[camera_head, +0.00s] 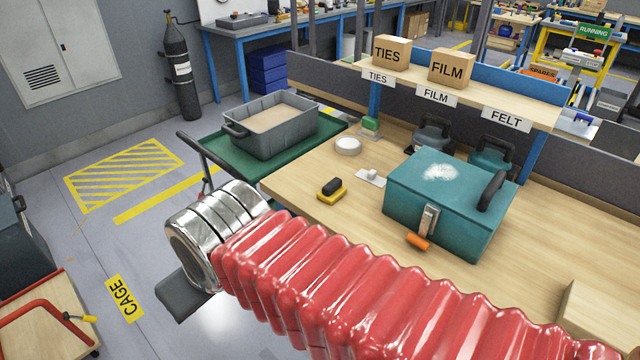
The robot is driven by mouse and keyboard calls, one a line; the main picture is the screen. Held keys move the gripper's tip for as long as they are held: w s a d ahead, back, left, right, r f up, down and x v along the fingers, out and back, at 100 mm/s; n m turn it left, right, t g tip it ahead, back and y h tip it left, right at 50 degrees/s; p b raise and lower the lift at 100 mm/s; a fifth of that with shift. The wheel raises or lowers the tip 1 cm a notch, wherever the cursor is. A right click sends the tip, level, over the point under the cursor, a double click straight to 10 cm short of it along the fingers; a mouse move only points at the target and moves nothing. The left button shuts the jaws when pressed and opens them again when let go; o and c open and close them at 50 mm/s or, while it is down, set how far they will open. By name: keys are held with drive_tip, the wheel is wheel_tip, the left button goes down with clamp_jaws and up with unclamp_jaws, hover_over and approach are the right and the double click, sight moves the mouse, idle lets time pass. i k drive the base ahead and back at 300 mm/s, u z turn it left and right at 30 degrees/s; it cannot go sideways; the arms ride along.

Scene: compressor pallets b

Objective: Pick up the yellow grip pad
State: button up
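The yellow grip pad (332,191), a small yellow block with a black top, lies on the wooden workbench (310,212) near its left front edge. My arm, in a red ribbed sleeve with silver rings, crosses the foreground. My gripper (185,297) is at the lower left, where only a dark grey part shows below the rings, over the floor and left of the bench. It is well apart from the pad. The rings hide the rest of it, so I cannot tell whether it is open or shut.
A teal case (445,205) with an orange-handled tool (417,241) before it stands right of the pad. A white fitting (371,177), a round white item (348,145) and a green-topped block (370,125) lie behind. A grey tub (268,137) sits on a green cart (215,160).

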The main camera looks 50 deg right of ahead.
sight(331, 193)
drive_tip(key=z, duration=0.3)
drive_tip(key=i, duration=0.7)
drive_tip(key=z, duration=0.8)
drive_tip(key=i, duration=0.5)
drive_tip(key=z, duration=0.25)
